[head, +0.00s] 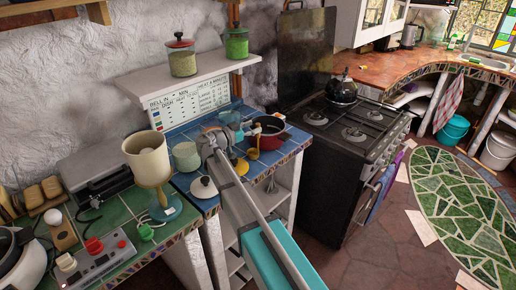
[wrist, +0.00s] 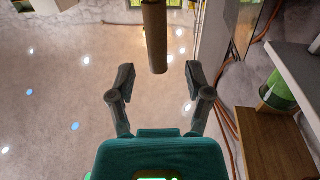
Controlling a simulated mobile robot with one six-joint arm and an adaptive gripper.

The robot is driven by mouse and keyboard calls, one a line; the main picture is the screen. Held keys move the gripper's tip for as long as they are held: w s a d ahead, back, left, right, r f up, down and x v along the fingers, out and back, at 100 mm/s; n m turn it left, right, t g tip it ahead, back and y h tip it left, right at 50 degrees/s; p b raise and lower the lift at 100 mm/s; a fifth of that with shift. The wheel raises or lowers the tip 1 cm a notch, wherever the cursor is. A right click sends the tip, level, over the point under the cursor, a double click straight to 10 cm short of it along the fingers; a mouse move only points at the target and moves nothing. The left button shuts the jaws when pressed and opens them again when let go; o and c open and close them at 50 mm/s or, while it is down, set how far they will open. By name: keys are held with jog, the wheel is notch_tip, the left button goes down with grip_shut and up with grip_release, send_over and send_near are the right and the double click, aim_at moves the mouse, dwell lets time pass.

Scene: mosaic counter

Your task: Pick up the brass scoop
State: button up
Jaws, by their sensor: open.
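A small brass-coloured piece with an upright handle, which looks like the brass scoop (head: 253,152), shows at the front of the red pot (head: 270,130) on the blue-tiled counter (head: 208,203). My gripper (head: 212,142) is over this counter, left of the pot, partly hidden by my own arm. In the wrist view my gripper (wrist: 158,84) is open, its two fingers wide apart. A brown cylinder (wrist: 155,38) comes down from the top edge, its end between the fingertips in the picture. Neither finger touches it there. I cannot tell whether it belongs to the scoop.
A white lid (head: 203,187) lies near the counter's front. A shelf (head: 190,78) with jars hangs above. The black stove (head: 345,140) stands to the right.

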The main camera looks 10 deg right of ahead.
jog(key=shift+x, duration=1.2)
jog(key=shift+c, duration=0.2)
grip_shut()
